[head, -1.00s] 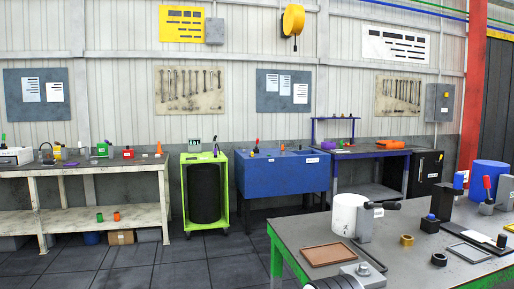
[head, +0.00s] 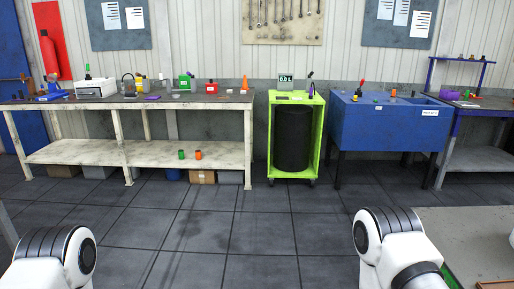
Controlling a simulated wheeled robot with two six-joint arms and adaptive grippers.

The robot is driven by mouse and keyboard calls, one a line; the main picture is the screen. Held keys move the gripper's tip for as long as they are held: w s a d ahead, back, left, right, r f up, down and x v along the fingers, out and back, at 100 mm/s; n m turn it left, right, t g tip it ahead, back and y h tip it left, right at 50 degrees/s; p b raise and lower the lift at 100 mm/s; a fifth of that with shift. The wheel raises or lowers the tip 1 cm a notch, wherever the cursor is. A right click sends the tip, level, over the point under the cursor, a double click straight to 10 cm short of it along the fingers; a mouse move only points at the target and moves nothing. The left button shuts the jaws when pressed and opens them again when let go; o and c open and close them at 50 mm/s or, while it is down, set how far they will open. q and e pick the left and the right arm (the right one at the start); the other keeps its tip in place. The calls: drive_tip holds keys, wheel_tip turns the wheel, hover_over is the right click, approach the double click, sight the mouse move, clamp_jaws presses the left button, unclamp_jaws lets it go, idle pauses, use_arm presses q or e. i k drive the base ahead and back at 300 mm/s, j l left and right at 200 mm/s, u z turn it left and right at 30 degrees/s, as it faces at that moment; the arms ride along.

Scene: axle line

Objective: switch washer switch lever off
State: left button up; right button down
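A blue sink-like washer (head: 385,135) on dark legs stands against the back wall, right of centre, in the head view. A small lever with a red tip (head: 361,87) stands up at the left rear of its top and looks upright or slightly tilted. It is too small to tell its switch position. A white label (head: 429,113) is on the washer's front, its text unreadable. White links of my two arms show at the bottom left and bottom right. Both grippers are out of view, and the washer is well beyond my arms.
A bright green cart (head: 269,140) with a black drum (head: 292,138) stands left of the washer. A long pale workbench (head: 85,152) stands further left. A blue-framed table (head: 470,158) is at the right. A grey tabletop (head: 470,235) fills the lower right. Open tiled floor (head: 225,235) lies ahead.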

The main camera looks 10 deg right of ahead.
sight(361, 85)
drive_tip(key=i+l+z, duration=0.1)
drive_tip(key=i, duration=0.55)
drive_tip(key=i+z, duration=0.15)
drive_tip(key=i, duration=0.45)
drive_tip(key=i+z, duration=0.1)
drive_tip(key=i, duration=0.55)
drive_tip(key=i+j+z, duration=0.1)
drive_tip(key=i, duration=0.55)
drive_tip(key=i+j+z, duration=0.1)
drive_tip(key=i, duration=0.5)
drive_tip(key=i+l+z, duration=0.15)
drive_tip(key=i+z, duration=0.15)
drive_tip(key=i, duration=0.45)
drive_tip(key=i+z, duration=0.3)
drive_tip(key=i, duration=0.45)
drive_tip(key=i+l+u, duration=0.65)
drive_tip(key=l, duration=0.2)
drive_tip(key=i+l+u, duration=0.4)
drive_tip(key=l, duration=0.3)
drive_tip(key=i+l+u, duration=0.2)
drive_tip(key=l, duration=0.2)
